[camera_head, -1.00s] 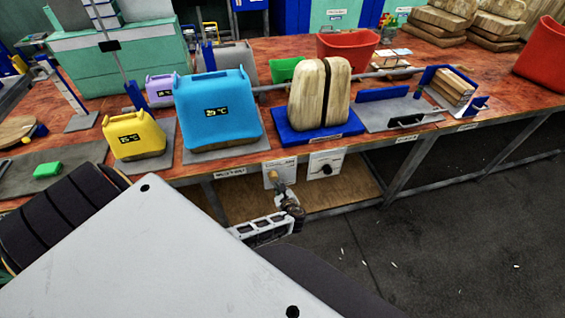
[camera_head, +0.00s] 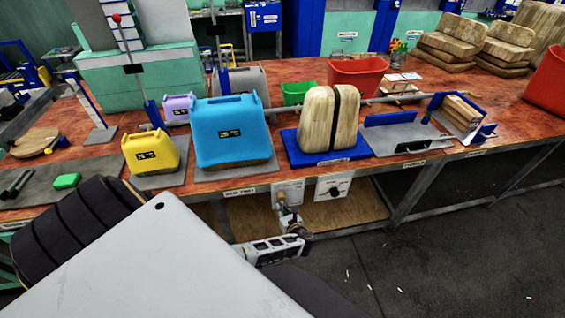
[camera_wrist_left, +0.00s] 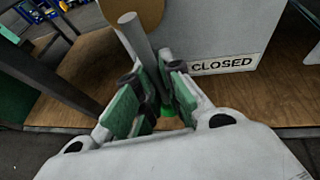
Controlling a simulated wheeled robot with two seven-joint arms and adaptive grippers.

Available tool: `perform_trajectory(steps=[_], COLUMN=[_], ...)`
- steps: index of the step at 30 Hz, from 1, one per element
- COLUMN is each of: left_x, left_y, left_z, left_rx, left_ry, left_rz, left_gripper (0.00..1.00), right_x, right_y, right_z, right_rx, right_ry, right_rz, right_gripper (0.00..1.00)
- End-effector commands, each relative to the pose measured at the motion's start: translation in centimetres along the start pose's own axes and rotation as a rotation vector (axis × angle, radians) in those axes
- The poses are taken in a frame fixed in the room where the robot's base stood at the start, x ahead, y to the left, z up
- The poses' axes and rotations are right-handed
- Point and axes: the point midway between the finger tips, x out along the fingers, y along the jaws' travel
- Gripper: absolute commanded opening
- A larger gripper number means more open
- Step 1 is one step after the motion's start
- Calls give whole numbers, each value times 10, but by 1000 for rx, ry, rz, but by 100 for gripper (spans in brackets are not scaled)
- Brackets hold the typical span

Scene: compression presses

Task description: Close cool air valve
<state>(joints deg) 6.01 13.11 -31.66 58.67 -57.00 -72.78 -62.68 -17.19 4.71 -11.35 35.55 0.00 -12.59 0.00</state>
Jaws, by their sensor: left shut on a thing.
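A white valve panel (camera_head: 288,193) is mounted under the table's front edge. My left gripper (camera_head: 287,216) is in front of it, partly hiding its lower part. In the left wrist view, my left gripper (camera_wrist_left: 153,78) has its green-padded fingers on both sides of a grey rod-shaped valve handle (camera_wrist_left: 138,38) and is shut on it. The handle comes out from a tan round part (camera_wrist_left: 138,12) at the top. A "CLOSED" label (camera_wrist_left: 222,64) is on the white panel to the right of the handle. My right gripper is not in view.
A second white panel with a dark knob (camera_head: 333,187) is just right of the first. The table edge is right above both, and a wooden shelf (camera_head: 250,215) lies below. Blue (camera_head: 230,130) and yellow (camera_head: 150,152) canisters stand on the table.

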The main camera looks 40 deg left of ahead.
Motion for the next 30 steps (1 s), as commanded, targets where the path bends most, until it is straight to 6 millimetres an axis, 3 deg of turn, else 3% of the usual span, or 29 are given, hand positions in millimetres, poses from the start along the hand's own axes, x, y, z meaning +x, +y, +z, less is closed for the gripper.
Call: perform_trajectory(steps=[7,8,10,23,30], left_x=[1,1,1,-2,-16], left_y=[2,2,2,1,1], left_z=[-1,-1,-1,0,-1], left_rx=[7,7,7,3,3], left_ry=[-2,-2,-2,-1,-1], left_rz=[3,3,3,1,0], left_gripper=[0,13,19,19,19], right_x=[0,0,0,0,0], right_y=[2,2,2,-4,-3], right_z=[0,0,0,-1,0], right_rx=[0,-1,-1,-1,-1], right_ry=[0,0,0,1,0], right_rz=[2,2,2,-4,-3], right_gripper=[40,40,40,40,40])
